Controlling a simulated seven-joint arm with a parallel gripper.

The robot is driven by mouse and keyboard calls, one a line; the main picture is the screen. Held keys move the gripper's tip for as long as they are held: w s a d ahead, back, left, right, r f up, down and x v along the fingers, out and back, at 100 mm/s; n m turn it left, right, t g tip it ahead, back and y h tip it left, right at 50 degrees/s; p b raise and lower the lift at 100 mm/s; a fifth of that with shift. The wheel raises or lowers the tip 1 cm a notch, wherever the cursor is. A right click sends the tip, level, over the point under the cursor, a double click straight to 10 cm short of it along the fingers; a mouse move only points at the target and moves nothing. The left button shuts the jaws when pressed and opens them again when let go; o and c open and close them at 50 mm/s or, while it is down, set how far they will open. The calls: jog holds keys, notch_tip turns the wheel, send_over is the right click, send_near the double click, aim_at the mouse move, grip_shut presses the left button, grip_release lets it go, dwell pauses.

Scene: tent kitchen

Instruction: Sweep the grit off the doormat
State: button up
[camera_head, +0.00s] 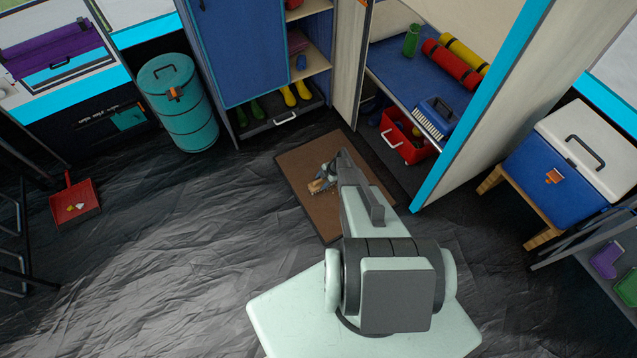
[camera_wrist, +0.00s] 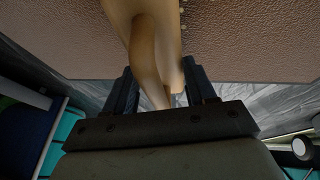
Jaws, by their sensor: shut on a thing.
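The brown doormat (camera_head: 298,160) lies on the dark floor in front of the cabinets; its brown surface also fills the upper wrist view (camera_wrist: 60,38). My gripper (camera_head: 324,178) is low over the middle of the mat. In the wrist view its two dark fingers (camera_wrist: 158,68) are shut on a tan wooden handle, seemingly of a hand brush (camera_wrist: 150,30). A tan part of the brush shows in the head view (camera_head: 317,186). Its bristles are hidden. A few pale specks of grit (camera_wrist: 183,10) lie on the mat right of the handle.
A red dustpan (camera_head: 75,208) with pale and yellow bits in it lies on the floor at left. A teal drum (camera_head: 180,105) stands behind. The floor left of the mat is clear.

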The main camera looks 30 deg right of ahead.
aim_at(317, 189)
jog(key=shift+d, duration=3.85)
jog(key=shift+s+a, duration=0.25)
jog(key=shift+s, duration=0.95)
jog(key=shift+w+a, duration=0.1)
jog(key=shift+a, duration=4.85)
jog(key=shift+a+r, duration=0.15)
jog(key=shift+a, duration=0.1)
notch_tip(317, 189, up, 8)
jog(key=shift+d, duration=0.15)
